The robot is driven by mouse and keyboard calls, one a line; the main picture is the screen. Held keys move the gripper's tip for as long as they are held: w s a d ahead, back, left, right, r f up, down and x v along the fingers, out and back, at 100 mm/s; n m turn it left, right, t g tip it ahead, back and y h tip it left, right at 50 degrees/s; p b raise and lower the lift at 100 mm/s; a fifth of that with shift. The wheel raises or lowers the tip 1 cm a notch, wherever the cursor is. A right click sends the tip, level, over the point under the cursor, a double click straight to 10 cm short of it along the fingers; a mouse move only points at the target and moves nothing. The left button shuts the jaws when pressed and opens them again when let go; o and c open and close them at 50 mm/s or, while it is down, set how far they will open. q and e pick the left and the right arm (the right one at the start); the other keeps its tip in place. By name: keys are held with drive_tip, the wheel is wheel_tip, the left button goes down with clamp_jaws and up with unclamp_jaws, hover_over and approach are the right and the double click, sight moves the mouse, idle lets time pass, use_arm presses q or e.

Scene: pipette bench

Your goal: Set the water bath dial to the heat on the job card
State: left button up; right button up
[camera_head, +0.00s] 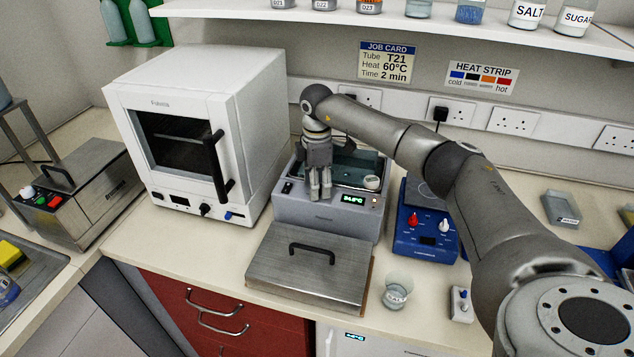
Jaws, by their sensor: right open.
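The water bath (300,206) is a grey box with an open top, in the middle of the bench. Its green display (353,199) seems to read 34.0°C. The pale round dial (372,182) sits at its right, beside the display. The job card (386,63) on the back wall reads tube T21, heat 60°C, time 2 min. My right gripper (320,192) points down at the front of the bath, left of the dial and apart from it. It is open, with nothing seen between its fingers. My left gripper is not in view.
A steel lid (309,287) with a black handle lies before the bath. A white oven (255,130) stands left. A blue hotplate (424,243) with red and white knobs stands right. A glass beaker (397,291) is near the front edge. A shelf (440,27) runs above.

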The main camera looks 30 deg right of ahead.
drive_tip(key=shift+r, duration=0.2)
wheel_tip(320, 180, up, 12)
drive_tip(key=shift+f, duration=0.2)
